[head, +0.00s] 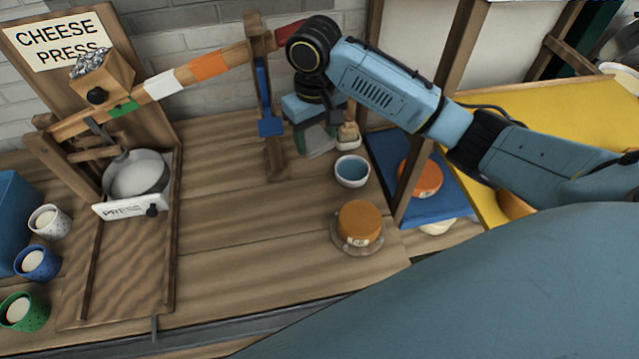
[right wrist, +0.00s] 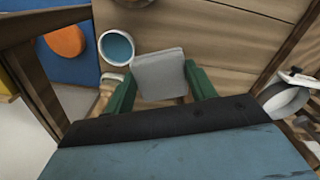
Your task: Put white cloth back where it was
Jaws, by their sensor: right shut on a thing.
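My right gripper (head: 316,132) reaches in from the upper right and is low over the back of the wooden counter, beside the upright post. Its green fingers are on either side of a pale grey-white flat square, which looks like the white cloth (right wrist: 160,72); the gripper is shut on it. In the head view the cloth (head: 320,145) shows only partly, below the blue wrist. I cannot tell whether it touches the counter. My left gripper is not in view.
A blue-filled bowl (head: 352,171) and a small pale pot (head: 348,135) stand close right of the gripper. An orange cheese (head: 360,221) sits nearer the front. A wooden post (head: 273,130) stands left, the cheese press (head: 137,174) farther left. The middle counter is clear.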

